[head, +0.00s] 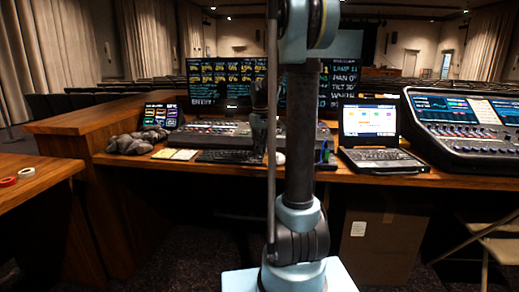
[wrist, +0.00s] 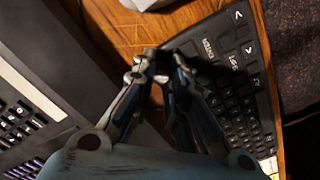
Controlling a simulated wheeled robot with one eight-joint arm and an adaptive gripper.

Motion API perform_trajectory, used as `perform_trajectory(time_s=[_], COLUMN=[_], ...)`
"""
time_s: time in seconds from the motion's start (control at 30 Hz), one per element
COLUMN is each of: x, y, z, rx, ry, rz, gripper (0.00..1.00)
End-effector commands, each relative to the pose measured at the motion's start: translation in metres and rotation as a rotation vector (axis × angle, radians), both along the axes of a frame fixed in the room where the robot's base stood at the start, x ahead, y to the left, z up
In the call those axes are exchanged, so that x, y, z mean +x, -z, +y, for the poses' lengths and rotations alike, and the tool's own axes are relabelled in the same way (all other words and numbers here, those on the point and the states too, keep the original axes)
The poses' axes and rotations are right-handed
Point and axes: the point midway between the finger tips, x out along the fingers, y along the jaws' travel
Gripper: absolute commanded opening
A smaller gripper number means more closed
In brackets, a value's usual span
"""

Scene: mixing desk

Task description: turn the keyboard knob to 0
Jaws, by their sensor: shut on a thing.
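The black keyboard (wrist: 232,80) with white legends runs down the right side of the wrist view. It also shows in the head view (head: 220,156), on the desk in front of the mixing console. My gripper (wrist: 158,60) points down at the keyboard's edge, its two fingertips close together. The gripper is shut on a small dark thing at the keyboard's edge, which I take to be the keyboard knob (wrist: 152,53). The fingers cover most of it, and no mark or setting on it can be read. In the head view my gripper (head: 258,142) is small and dark.
A mixing console (wrist: 40,100) lies left of my gripper, close to it. Bare wooden desk (wrist: 128,32) shows beyond the fingertips. In the head view, a laptop (head: 370,125) stands to the right, grey stones (head: 135,142) to the left, and monitors (head: 225,82) behind.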

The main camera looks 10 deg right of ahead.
Motion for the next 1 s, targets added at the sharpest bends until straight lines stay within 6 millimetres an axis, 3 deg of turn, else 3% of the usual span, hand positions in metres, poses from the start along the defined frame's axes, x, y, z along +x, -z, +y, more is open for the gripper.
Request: perform_trajectory(time_s=[0.43,0.47,0.53,0.57,1.0], x=[0.0,0.0,0.0,0.0,0.0004], y=[-0.0001,-0.0001,-0.0001,-0.0001,-0.0068], z=[-0.0001,-0.0001,-0.0001,0.0,0.0002], rx=[0.0,0.0,0.0,0.0,0.0], ry=[-0.009,-0.009,-0.008,-0.008,-0.008], rz=[0.0,0.0,0.0,0.0,0.0], gripper=[0.0,0.18,0.34,0.36,0.36])
